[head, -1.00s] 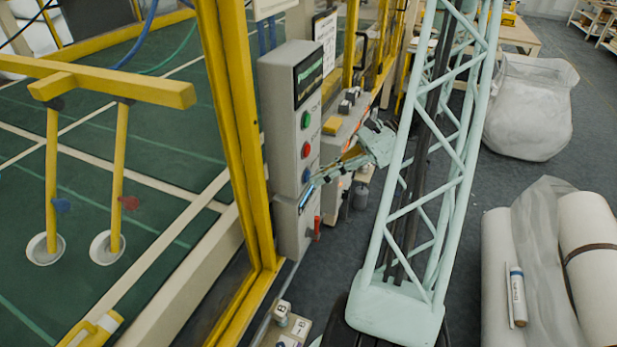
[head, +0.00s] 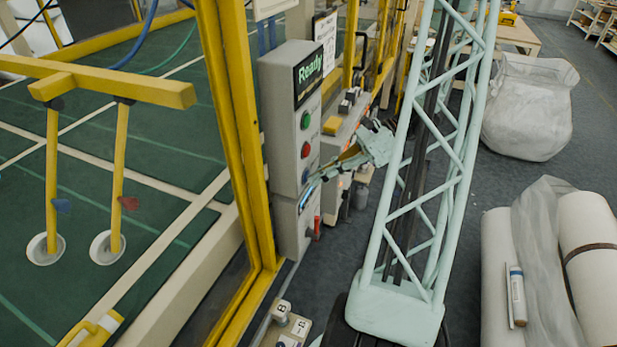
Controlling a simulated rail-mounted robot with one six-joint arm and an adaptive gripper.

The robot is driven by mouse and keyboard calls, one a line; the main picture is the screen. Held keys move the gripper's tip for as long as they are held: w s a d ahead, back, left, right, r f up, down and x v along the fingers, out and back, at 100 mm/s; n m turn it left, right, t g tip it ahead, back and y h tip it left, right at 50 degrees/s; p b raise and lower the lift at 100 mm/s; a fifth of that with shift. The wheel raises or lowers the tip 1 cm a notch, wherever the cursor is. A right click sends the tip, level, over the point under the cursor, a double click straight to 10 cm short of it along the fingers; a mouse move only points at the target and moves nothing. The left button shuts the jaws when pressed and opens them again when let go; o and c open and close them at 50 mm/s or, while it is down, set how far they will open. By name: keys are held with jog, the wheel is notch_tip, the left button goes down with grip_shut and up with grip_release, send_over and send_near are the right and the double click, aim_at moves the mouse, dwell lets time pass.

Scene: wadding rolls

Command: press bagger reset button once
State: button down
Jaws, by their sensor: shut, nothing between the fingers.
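The grey control box (head: 283,130) stands beside the yellow frame post. Its screen (head: 309,76) reads "Ready" in large green letters, with a smaller line below too small to read. Its front has a green button (head: 306,120), a red button (head: 306,149) and a blue button (head: 306,174) in a column. I cannot read any label marking one as reset.
A red handle (head: 317,228) sticks out low on the box. The yellow post (head: 238,130) stands just left of it. A white bag (head: 528,105) and wrapped white rolls (head: 590,255) lie on the floor at right. Machinery with a yellow block (head: 331,126) stands behind the box.

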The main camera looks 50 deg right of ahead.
jog(key=shift+s, duration=0.2)
jog(key=shift+s+d, duration=0.2)
jog(key=shift+s, duration=0.45)
jog(key=shift+s, duration=0.1)
dwell(0.4)
jog(key=shift+s+d+p, duration=0.2)
jog(key=shift+s, duration=0.55)
jog(key=shift+s+d+p, duration=0.2)
jog(key=shift+s, duration=0.6)
jog(key=shift+s+d+p, duration=0.2)
jog(key=shift+s, duration=0.55)
